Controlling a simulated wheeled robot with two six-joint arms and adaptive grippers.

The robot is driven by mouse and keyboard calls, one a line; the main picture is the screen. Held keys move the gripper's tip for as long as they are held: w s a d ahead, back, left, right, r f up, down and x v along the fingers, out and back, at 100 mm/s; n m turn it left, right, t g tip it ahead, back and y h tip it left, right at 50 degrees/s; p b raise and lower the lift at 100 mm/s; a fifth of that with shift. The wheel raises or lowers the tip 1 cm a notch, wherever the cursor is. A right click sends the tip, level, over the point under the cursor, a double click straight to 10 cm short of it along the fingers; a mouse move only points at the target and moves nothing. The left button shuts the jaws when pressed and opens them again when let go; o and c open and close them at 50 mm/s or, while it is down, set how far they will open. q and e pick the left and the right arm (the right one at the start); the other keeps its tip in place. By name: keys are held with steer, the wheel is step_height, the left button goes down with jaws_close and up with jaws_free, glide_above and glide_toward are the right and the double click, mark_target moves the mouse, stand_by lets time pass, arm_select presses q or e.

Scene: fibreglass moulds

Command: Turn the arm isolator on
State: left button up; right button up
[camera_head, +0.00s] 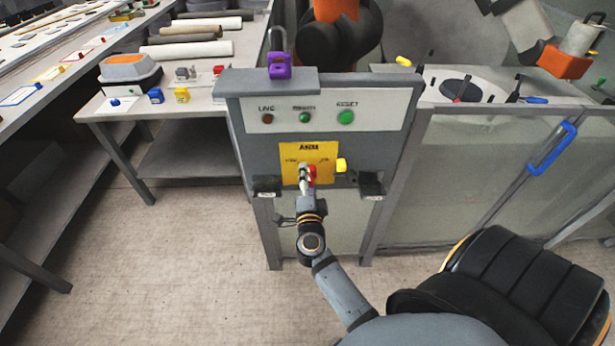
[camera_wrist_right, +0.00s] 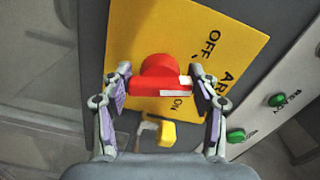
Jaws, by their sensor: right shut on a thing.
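The arm isolator is a red rotary handle (camera_head: 311,172) on a yellow plate (camera_head: 292,152) on the grey panel's front. In the right wrist view the red handle (camera_wrist_right: 150,84) has a white stripe, and the plate (camera_wrist_right: 190,30) reads OFF and ON. The ON lettering is close to the handle's striped edge; I cannot tell exactly which position it points to. My right gripper (camera_wrist_right: 158,88) is shut on the handle, one finger on each side. A small yellow padlock (camera_wrist_right: 167,134) hangs beside the handle, also visible in the head view (camera_head: 341,165). My left gripper is not in view.
The panel has a red-brown lamp (camera_head: 267,118), a green lamp (camera_head: 304,118) and a green RESET button (camera_head: 345,117). A purple padlock (camera_head: 279,66) sits on its top. A blue handle (camera_head: 552,148) is on the fence at right. A bench with moulds stands at left.

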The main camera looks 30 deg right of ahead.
mark_target(308, 141)
steer(key=m, duration=0.2)
steer(key=shift+r+m, duration=0.15)
steer(key=shift+m, duration=0.25)
steer(key=m, duration=0.2)
steer(key=shift+m, duration=0.4)
steer(key=m, duration=0.3)
steer(key=shift+r+m+b, duration=0.1)
steer(key=shift+m+b, duration=0.2)
steer(key=shift+m, duration=1.5)
steer(key=o, duration=1.2)
steer(key=shift+d, duration=0.1)
steer(key=shift+c, duration=0.2)
step_height(308, 141, up, 10)
steer(key=shift+r, duration=0.1)
